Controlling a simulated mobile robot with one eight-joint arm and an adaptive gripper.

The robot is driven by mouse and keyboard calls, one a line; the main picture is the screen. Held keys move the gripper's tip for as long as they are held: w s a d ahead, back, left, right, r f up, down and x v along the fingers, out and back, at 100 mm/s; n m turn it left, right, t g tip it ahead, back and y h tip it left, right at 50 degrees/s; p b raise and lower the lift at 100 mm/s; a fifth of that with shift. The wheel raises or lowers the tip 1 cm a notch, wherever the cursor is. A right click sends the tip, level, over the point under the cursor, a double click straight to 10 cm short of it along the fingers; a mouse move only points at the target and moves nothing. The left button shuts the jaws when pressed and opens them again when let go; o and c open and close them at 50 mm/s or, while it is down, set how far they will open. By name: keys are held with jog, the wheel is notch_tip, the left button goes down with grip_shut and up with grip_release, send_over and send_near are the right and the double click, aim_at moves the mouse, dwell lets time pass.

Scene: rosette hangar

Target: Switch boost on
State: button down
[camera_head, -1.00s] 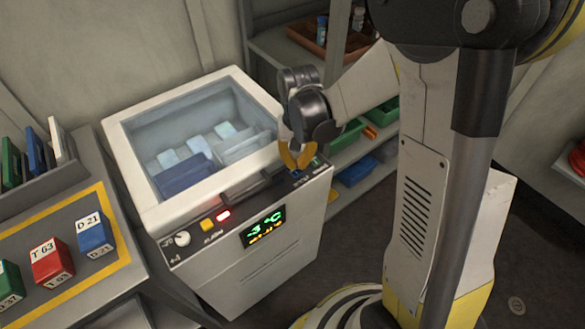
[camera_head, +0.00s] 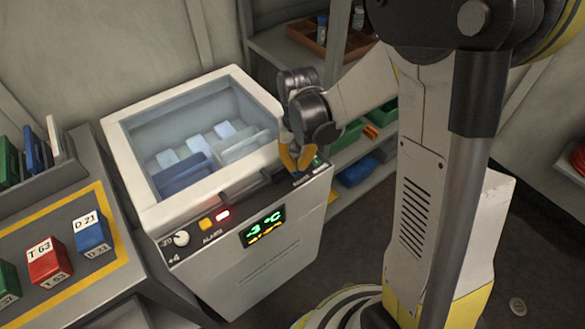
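A white chest freezer (camera_head: 225,275) with a glass lid (camera_head: 200,130) stands left of centre. Its front panel has a white knob (camera_head: 181,238), a yellow button (camera_head: 206,223), a lit red light (camera_head: 223,215) marked ALARM, and a green display (camera_head: 263,227) that seems to read -3 °C. At the panel's right end is a small dark and blue switch area (camera_head: 300,178), partly hidden by my gripper. My gripper (camera_head: 297,165), with yellow fingers, points down at that area. I cannot tell whether its fingertips touch it, or how far apart they are.
Left is a bench with labelled red (camera_head: 48,262), blue (camera_head: 92,233) and green (camera_head: 8,285) blocks on a yellow-bordered area. Behind my arm, shelves hold a brown tray (camera_head: 310,38) and green bins (camera_head: 350,135). The freezer's lid is closed.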

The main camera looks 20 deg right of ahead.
aim_at(297, 172)
jog(key=shift+f+b, duration=1.05)
jog(key=shift+f, duration=0.25)
dwell(0.4)
jog(key=shift+r, duration=0.1)
jog(key=shift+r+p, duration=2.65)
jog(key=shift+r, duration=0.8)
jog(key=shift+r, duration=0.15)
jog(key=s+r+n+t, duration=0.2)
jog(key=s+r+t, duration=0.5)
jog(key=s+r, duration=0.5)
jog(key=shift+s+r, duration=0.35)
jog(key=shift+r, duration=1.35)
